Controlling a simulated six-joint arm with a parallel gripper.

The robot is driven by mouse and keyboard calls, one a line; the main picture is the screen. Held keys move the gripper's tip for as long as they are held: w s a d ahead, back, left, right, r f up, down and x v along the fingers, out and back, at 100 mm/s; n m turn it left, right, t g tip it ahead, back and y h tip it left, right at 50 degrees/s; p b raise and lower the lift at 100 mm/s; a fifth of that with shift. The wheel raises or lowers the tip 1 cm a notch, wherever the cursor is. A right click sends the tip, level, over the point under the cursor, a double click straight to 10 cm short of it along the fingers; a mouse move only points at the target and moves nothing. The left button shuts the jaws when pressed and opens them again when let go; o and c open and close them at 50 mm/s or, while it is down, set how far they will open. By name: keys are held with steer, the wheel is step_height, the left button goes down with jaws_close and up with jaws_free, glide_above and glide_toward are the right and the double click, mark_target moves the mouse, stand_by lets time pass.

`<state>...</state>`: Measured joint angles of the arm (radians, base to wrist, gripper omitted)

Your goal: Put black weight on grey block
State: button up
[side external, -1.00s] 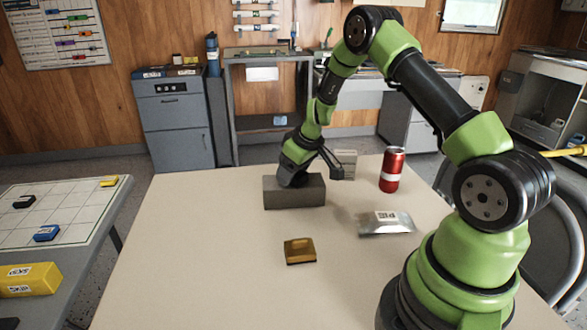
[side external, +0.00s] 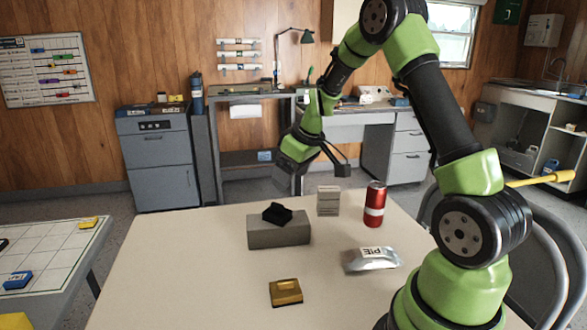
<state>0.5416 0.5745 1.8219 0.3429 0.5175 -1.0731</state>
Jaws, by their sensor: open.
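The black weight (side external: 277,214) rests on top of the grey block (side external: 279,234), near the middle of its upper face. The grey block lies on the far part of the pale table. My gripper (side external: 298,187) is above and slightly behind the weight, apart from it. It is open and nothing shows in it. Its fingers are small and dark in this view.
A light grey ribbed box (side external: 328,201) stands just right of the block, with a red can (side external: 375,205) beyond it. A silver PIE packet (side external: 372,259) and a yellow-brown block (side external: 286,292) lie nearer. The table's left front (side external: 190,290) is clear.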

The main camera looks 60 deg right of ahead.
steer(key=s+a+r+m+t, duration=0.1)
steer(key=s+a+r, duration=0.5)
steer(key=a+r, duration=0.5)
steer(key=s+a+r+m+t+y, duration=0.1)
steer(key=s+a+r+m+y, duration=0.1)
steer(key=s+a, duration=0.6)
steer(key=s+r+m, duration=0.1)
steer(key=s, duration=0.4)
steer(key=shift+r+t, duration=0.15)
steer(key=shift+t, duration=0.15)
